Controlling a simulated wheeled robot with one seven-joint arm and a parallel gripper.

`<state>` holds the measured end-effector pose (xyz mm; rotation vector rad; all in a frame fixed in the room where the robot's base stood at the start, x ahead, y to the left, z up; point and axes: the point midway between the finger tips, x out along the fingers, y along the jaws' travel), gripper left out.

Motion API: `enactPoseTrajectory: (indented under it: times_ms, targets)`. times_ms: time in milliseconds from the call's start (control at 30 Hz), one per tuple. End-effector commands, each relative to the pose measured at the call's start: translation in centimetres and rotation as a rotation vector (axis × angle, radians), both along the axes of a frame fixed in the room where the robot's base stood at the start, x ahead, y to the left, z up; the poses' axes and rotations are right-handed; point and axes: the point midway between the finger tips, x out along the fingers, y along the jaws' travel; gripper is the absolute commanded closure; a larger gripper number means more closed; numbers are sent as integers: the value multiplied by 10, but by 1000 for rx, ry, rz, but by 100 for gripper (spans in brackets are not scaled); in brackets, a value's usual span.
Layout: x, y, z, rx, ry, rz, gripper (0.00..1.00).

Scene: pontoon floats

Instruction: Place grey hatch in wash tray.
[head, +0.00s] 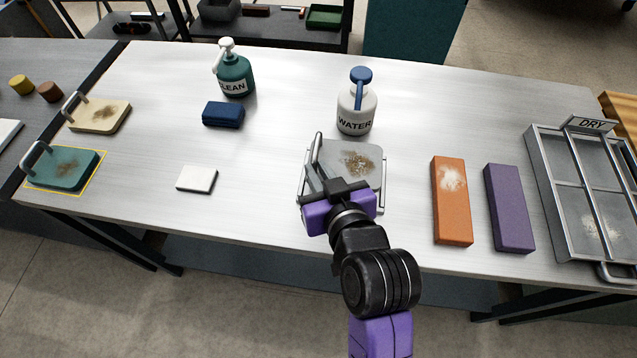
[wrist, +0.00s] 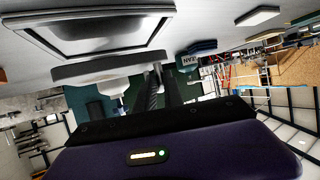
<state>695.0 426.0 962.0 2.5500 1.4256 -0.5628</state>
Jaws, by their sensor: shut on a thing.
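The grey hatch (head: 362,158) has a brown stain on its top and an upright metal handle (head: 318,150) at its left side. My gripper (head: 320,178) is shut on that handle. In the wrist view the hatch (wrist: 105,68) shows edge-on beside my gripper (wrist: 160,85). The wash tray (head: 384,192) is mostly hidden under the hatch in the head view; only parts of its metal rim show. In the wrist view the tray (wrist: 140,38) lies on the table, and the hatch appears to be held a little above it.
A white WATER bottle (head: 356,108) stands just behind the hatch. An orange block (head: 452,215), a purple block (head: 509,207) and the DRY rack (head: 545,170) are on the right. A teal hatch (head: 75,180) and a cream hatch (head: 88,118) lie far left.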

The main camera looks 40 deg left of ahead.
Motion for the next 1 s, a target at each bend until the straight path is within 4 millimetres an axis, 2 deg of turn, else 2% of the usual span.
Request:
enactPoseTrajectory:
  times_ms: [333, 767, 800, 867, 900, 1000]
  targets:
    - [-1, 0, -40, 1, 0, 1, 100]
    - [0, 0, -47, 2, -2, 0, 100]
    - [0, 0, -47, 0, 0, 0, 82]
    - [0, 0, -46, 0, 0, 0, 70]
    - [0, 0, -46, 0, 0, 0, 66]
    - [0, 0, -46, 0, 0, 0, 66]
